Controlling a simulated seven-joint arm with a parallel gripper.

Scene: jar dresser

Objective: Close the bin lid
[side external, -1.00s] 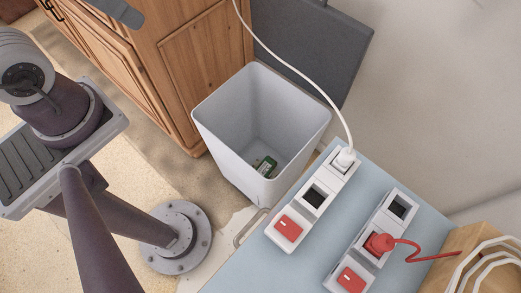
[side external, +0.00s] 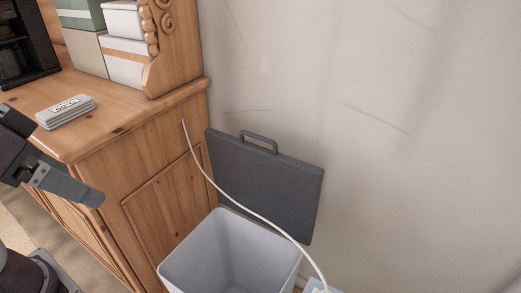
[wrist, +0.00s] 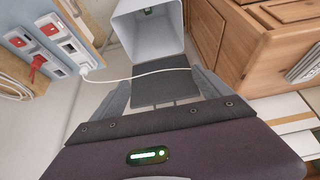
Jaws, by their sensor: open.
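The bin (side external: 235,250) is a light grey open-topped box beside the wooden dresser, at the bottom of the side view. Its dark grey lid (side external: 268,190) stands open and upright behind it, near the wall, with a handle (side external: 258,143) on its top edge. In the wrist view the bin (wrist: 148,38) is at the top centre and the lid (wrist: 158,90) lies between my fingers in the picture. My gripper (wrist: 160,80) is open and holds nothing. In the side view one of its fingers (side external: 75,187) shows at the left, in front of the dresser and apart from the lid.
A white cord (side external: 240,207) runs across in front of the lid and over the bin. The dresser (side external: 150,185) stands left of the bin, with boxes and a grey object (side external: 66,110) on top. Power strips with switches and a red plug (wrist: 37,62) are at left in the wrist view.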

